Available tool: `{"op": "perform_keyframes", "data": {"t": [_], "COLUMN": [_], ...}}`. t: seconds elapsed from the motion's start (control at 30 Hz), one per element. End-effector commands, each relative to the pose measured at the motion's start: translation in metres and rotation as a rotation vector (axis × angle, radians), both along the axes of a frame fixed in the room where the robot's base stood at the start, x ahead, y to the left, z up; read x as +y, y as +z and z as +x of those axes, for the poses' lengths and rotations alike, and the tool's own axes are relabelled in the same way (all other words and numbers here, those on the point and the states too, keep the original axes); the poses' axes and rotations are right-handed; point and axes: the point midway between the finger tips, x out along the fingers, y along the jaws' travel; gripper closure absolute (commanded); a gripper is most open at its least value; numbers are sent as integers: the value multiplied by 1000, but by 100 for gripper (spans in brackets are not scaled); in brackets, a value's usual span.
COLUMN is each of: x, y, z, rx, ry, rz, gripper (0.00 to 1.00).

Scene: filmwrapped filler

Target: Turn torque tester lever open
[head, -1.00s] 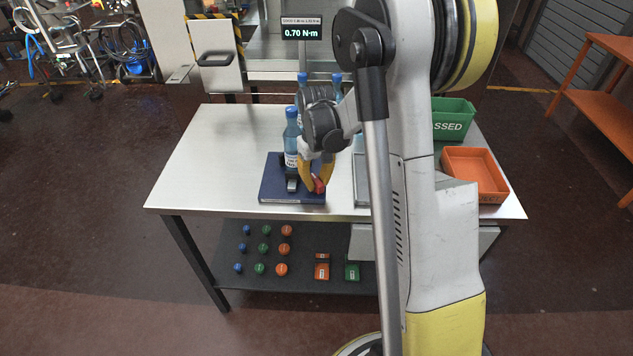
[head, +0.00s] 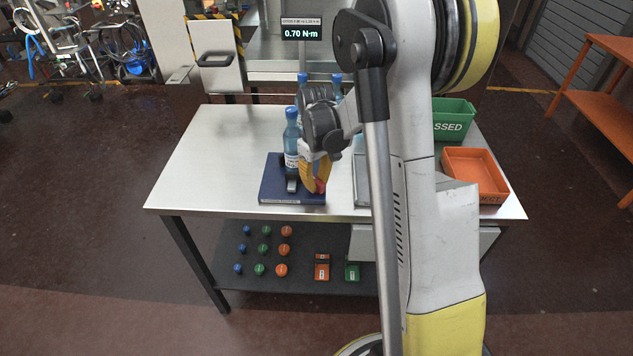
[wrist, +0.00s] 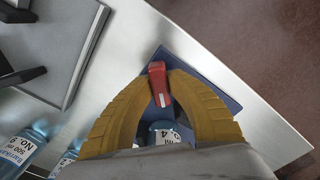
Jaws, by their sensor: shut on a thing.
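The torque tester (head: 283,196) is a dark blue base near the front edge of the table. A blue bottle (head: 292,135) stands upright on it; part of its label shows in the wrist view (wrist: 165,135). The tester's red lever (wrist: 158,88) lies between my yellow fingertips, and a bit of it shows in the head view (head: 320,186). My gripper (wrist: 161,80) is shut on the lever, beside the bottle. In the head view my gripper (head: 317,188) points down at the right side of the base. My fingers hide part of the base.
More blue bottles (head: 336,82) stand behind my gripper. An orange tray (head: 474,160) and a green bin (head: 452,106) sit at the table's right. A display (head: 301,33) reads 0.70 N·m. The table's left side (head: 215,150) is clear. Caps lie on the shelf below.

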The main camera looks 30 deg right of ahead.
Motion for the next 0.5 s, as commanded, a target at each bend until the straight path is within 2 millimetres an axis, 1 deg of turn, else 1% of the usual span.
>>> {"op": "perform_keyframes", "data": {"t": [0.03, 0.07, 0.1, 0.13, 0.37, 0.5], "x": [0, 0, 0, 0, 0, 0], "y": [0, 0, 0, 0, 0, 7], "z": [0, 0, 0, 0, 0, 0], "rx": [1, 1, 1, 1, 0, 0], "ry": [0, 0, 0, 0, 0, -1], "rz": [0, 0, 0, 0, 0, 0], "gripper": [100, 72, 60, 59, 59, 59]}}
